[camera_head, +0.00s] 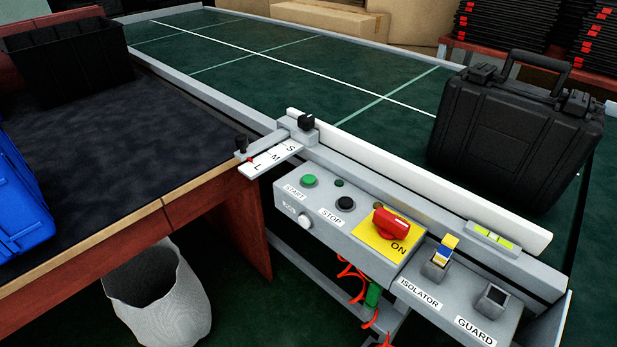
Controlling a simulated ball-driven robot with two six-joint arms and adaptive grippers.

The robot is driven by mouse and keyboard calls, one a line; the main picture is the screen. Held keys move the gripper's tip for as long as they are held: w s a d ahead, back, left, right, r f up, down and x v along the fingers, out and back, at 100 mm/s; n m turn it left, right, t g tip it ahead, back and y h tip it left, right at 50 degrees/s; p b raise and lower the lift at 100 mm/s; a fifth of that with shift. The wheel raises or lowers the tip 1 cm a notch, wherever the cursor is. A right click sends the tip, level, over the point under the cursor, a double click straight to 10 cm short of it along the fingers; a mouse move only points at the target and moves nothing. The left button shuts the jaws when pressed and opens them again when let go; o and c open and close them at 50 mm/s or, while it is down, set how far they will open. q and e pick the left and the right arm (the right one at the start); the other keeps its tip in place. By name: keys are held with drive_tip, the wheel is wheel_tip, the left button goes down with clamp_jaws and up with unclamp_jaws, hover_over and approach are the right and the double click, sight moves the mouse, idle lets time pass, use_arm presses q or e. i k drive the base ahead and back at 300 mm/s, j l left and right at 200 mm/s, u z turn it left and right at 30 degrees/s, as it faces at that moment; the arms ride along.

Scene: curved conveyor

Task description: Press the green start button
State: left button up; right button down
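The green start button (309,181) sits at the left end of a grey control box (350,235) on the conveyor's near side, above a START label. A smaller dark green round part (339,184) is to its right. A black stop button (345,203) sits above the STOP label. Neither of my grippers shows in the head view, and nothing covers the start button.
A red rotary switch (392,224) on a yellow plate sits right of the buttons. A black case (510,140) stands on the green conveyor belt (270,60). A dark-topped table (130,140) with a black bin (65,60) and blue box (20,205) is at left.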

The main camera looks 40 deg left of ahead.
sight(307, 179)
drive_tip(key=i+j+u, duration=0.1)
drive_tip(key=j+u, duration=0.2)
drive_tip(key=u, duration=0.15)
drive_tip(key=i+j+u, duration=0.15)
drive_tip(key=j+u, duration=0.25)
drive_tip(key=l, duration=0.1)
